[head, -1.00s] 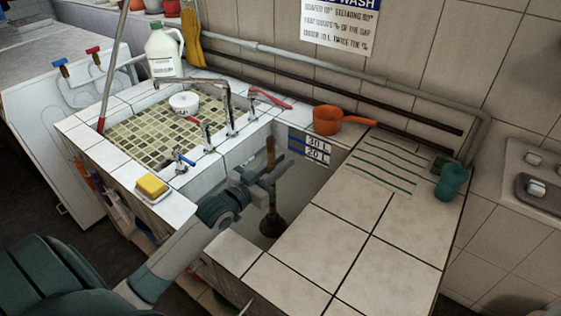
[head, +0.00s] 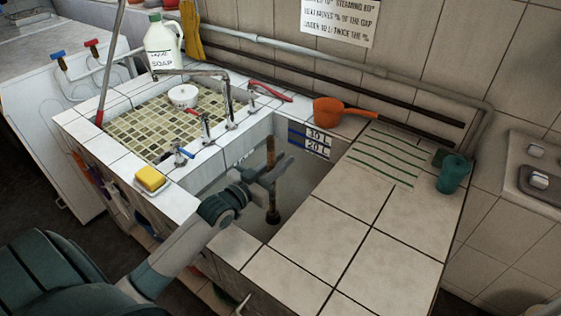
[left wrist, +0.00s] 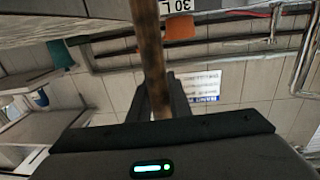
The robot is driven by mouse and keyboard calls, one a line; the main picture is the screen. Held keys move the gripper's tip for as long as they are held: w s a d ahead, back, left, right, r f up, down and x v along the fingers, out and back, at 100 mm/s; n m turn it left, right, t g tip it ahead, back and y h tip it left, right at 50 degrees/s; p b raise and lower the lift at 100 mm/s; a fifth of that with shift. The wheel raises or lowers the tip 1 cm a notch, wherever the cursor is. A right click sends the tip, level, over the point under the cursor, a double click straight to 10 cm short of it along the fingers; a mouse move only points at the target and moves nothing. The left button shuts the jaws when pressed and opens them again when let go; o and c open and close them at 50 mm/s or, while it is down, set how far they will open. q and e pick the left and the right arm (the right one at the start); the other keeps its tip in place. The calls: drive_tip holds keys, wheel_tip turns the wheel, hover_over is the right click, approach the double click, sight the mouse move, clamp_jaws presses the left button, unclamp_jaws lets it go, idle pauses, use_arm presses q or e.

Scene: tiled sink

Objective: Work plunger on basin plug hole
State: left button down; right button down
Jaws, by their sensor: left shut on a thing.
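The plunger (head: 271,190) stands roughly upright in the deep basin (head: 304,174), with its brown handle up and its dark lower end in the grey murk at the bottom. My left gripper (head: 270,175) is shut on the handle at mid-height, inside the basin opening. In the left wrist view the plunger handle (left wrist: 150,60) runs down between the fingers of my left gripper (left wrist: 160,98). The plug hole is hidden, and I cannot tell whether the cup sits on it. My right gripper is not in view.
A tiled shallow sink (head: 150,128) with taps (head: 206,128) lies left of the basin. A yellow sponge (head: 150,179) sits on its front ledge. An orange dipper (head: 328,111) lies behind the basin, and a teal cup (head: 452,174) stands right. The right-hand tiled counter (head: 350,220) is mostly clear.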

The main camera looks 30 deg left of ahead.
use_arm(q)
drive_tip(key=shift+r, duration=0.1)
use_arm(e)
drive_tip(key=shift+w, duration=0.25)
use_arm(q)
drive_tip(key=shift+f+b, duration=0.3)
drive_tip(key=shift+f, duration=0.35)
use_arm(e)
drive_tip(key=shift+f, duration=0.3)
use_arm(q)
drive_tip(key=shift+f, duration=0.1)
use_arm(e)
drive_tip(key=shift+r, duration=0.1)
use_arm(q)
drive_tip(key=shift+r+p, duration=0.75)
drive_tip(key=shift+p, duration=0.1)
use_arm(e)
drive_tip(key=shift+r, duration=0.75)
use_arm(q)
drive_tip(key=shift+r, duration=0.1)
